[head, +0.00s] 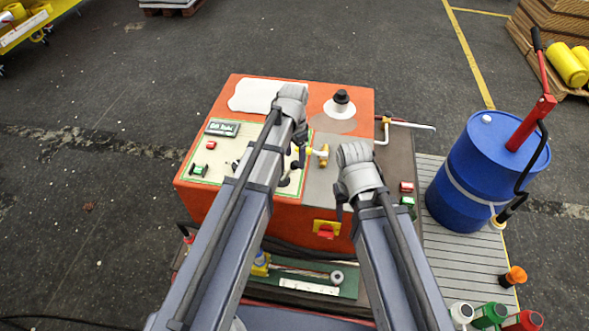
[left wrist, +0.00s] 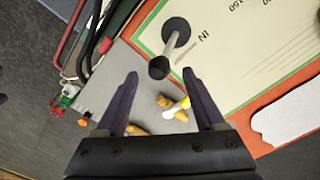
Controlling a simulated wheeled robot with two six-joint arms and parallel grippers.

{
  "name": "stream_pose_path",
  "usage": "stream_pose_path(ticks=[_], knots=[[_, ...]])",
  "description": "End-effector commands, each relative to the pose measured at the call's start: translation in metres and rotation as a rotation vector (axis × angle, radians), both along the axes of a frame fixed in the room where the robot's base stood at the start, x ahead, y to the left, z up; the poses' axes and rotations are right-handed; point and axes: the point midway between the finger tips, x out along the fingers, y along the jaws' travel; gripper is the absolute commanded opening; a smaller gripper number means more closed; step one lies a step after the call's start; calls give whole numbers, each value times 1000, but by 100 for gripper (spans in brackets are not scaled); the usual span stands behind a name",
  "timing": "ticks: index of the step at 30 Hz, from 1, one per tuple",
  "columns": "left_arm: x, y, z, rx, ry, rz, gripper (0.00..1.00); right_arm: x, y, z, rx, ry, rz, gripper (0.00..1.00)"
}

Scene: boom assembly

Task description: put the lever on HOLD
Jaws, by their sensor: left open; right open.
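The knob lies in line with the gap between the fingertips of my left gripper (left wrist: 160,76), which is open; contact cannot be told. In the head view the lever base (head: 284,182) shows beside my left arm, and my left gripper (head: 299,152) is over the panel's right edge. My right gripper (head: 341,207) is open, above the grey plate. No HOLD marking is readable.
The panel is on an orange cabinet (head: 240,90). A brass and yellow valve (head: 322,154) sits just right of my left gripper. A black-capped filler (head: 341,100) and red-handled pipe are behind. A blue drum (head: 470,180) with a red pump stands right.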

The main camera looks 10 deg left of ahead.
Motion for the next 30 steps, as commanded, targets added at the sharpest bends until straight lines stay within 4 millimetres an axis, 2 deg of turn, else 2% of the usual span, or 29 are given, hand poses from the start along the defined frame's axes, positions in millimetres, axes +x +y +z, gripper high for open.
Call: stream_pose_path(ticks=[18, 30], knots=[[-1, -1, -71, 1, 1, 1, 71, 0, 0, -71, 0, 0, 0, 50], [-1, -1, -74, 1, 1, 1, 71, 0, 0, -74, 0, 0, 0, 50]])
